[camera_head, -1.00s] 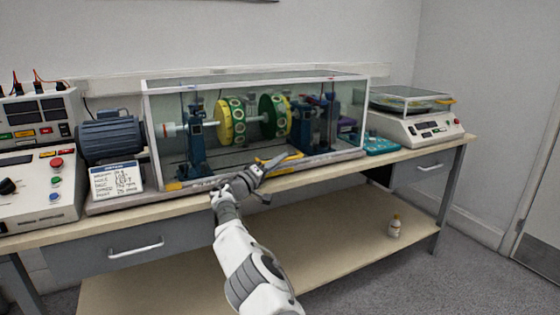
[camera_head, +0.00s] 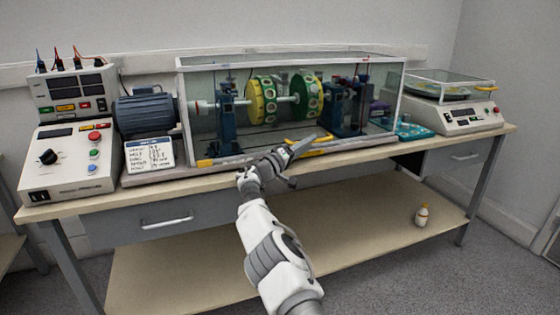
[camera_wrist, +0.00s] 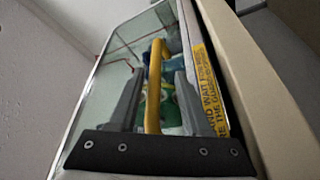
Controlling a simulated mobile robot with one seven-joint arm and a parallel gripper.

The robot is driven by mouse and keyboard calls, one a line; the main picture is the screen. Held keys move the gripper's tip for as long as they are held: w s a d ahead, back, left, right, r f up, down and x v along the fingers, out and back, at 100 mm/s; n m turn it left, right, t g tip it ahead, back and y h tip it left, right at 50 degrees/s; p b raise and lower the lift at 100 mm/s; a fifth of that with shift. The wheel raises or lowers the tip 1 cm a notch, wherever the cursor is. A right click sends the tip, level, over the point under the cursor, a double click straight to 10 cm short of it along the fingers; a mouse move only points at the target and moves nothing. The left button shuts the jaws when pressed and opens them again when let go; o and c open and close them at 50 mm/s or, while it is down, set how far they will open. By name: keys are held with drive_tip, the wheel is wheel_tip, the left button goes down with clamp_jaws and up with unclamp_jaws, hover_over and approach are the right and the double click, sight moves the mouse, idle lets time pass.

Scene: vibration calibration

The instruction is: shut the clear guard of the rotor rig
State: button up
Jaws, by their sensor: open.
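The rotor rig's clear guard (camera_head: 225,105) is a glass box with pale edges over the rotor, its front pane down close to the base. I cannot tell whether it is fully seated. A yellow handle (camera_head: 312,140) sits low on the front pane. Inside are a shaft with yellow and green discs (camera_head: 262,99) and blue supports (camera_head: 228,120). My gripper (camera_head: 303,160) is at the handle. In the wrist view, my open gripper's fingers (camera_wrist: 156,90) lie on either side of the yellow handle (camera_wrist: 153,70), with gaps on both sides.
A blue motor (camera_head: 146,113) and a card (camera_head: 149,155) stand left of the guard, beside a control console (camera_head: 65,165). A balance with a glass cover (camera_head: 455,117) stands right. A small bottle (camera_head: 422,215) is on the lower shelf. The bench's front edge (camera_head: 215,179) runs below my gripper.

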drive_tip(key=p+v, duration=0.3)
drive_tip(key=v, duration=1.3)
drive_tip(key=shift+a+p, duration=0.15)
drive_tip(key=shift+p, duration=0.2)
drive_tip(key=shift+s, duration=0.15)
drive_tip(key=s+d+r+m+g+y, duration=0.3)
drive_tip(key=s+d+g, duration=0.35)
drive_tip(key=d, duration=0.65)
drive_tip(key=s+d+r+m+g+y, duration=0.25)
drive_tip(key=s+d+g, duration=0.35)
drive_tip(key=d, duration=0.7)
drive_tip(key=s+a+r+n+t+y, duration=0.25)
drive_tip(key=s+y, duration=0.25)
drive_tip(key=s, duration=1.2)
drive_tip(key=s+a+r+n+t+y, duration=0.1)
drive_tip(key=s+a+t+y, duration=0.3)
drive_tip(key=s, duration=1.2)
wheel_tip(320, 180, up, 24)
drive_tip(key=d+g+p, duration=0.1)
drive_tip(key=g+p, duration=0.1)
drive_tip(key=p, duration=2.2)
drive_tip(key=shift+s+r+y, duration=0.2)
drive_tip(key=shift+s+y, duration=0.15)
drive_tip(key=shift+s, duration=0.05)
drive_tip(key=shift+d, duration=0.1)
